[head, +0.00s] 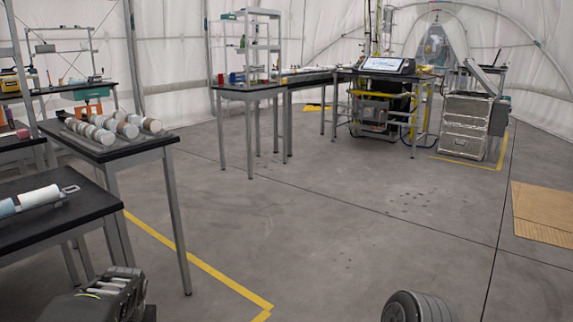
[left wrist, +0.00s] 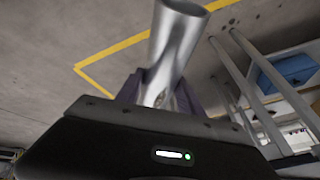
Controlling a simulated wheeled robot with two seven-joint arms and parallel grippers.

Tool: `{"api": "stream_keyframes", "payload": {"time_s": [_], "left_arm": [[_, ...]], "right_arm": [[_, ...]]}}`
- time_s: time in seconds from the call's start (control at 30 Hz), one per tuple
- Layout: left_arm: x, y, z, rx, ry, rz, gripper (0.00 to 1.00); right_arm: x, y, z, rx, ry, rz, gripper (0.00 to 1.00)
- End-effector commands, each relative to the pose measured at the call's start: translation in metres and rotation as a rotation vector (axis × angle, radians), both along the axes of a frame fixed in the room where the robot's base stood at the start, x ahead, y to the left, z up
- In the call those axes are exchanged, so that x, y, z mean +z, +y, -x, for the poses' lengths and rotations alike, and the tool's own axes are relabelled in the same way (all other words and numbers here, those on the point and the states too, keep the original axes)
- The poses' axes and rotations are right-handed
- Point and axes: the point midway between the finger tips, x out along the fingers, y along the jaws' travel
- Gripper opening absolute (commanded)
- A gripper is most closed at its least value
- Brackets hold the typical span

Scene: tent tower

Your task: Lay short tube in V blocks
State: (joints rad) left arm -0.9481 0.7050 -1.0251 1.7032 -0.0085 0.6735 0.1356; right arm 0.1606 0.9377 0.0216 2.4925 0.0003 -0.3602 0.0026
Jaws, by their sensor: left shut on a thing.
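A short, shiny metal tube (left wrist: 178,38) stands out from my left gripper (left wrist: 158,90) in the left wrist view. The gripper's dark fingers are shut on either side of the tube's lower part. The tube's open end points up and slightly right in that view, and its lower end is hidden behind the gripper body. The tube and left fingertips cannot be made out in the head view. I cannot make out any V blocks for certain.
Several pale and metal cylinders (head: 122,125) lie on a black-topped table (head: 150,145) at left. A nearer table (head: 60,225) holds a white tube (head: 40,197). Farther back are a table with shelving (head: 250,90) and metal drawers (head: 465,125). The middle floor (head: 300,200) is clear.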

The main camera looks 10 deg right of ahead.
Motion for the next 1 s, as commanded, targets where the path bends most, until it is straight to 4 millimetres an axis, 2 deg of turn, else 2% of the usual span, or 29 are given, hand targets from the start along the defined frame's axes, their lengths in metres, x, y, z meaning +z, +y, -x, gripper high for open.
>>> {"api": "stream_keyframes", "payload": {"time_s": [0.43, 0.57, 0.73, 0.83, 1.0], "left_arm": [[0.005, -0.001, 0.002, -0.002, -0.003, -0.002, 0.00], [0.026, -0.003, 0.016, -0.005, -0.011, -0.004, 0.00], [0.053, -0.003, 0.046, -0.006, -0.010, -0.002, 0.00], [0.060, -0.002, 0.058, -0.004, -0.003, 0.000, 0.00], [0.061, 0.000, 0.060, 0.000, -0.001, -0.001, 0.00]], "right_arm": [[0.000, 0.000, 0.000, 0.000, 0.000, 0.000, 0.36], [0.000, 0.000, 0.000, 0.000, 0.000, 0.000, 0.36], [0.000, 0.000, 0.000, 0.000, 0.000, 0.000, 0.36], [0.000, 0.000, 0.000, 0.000, 0.000, 0.000, 0.36], [0.000, 0.000, 0.000, 0.000, 0.000, 0.000, 0.36]]}}
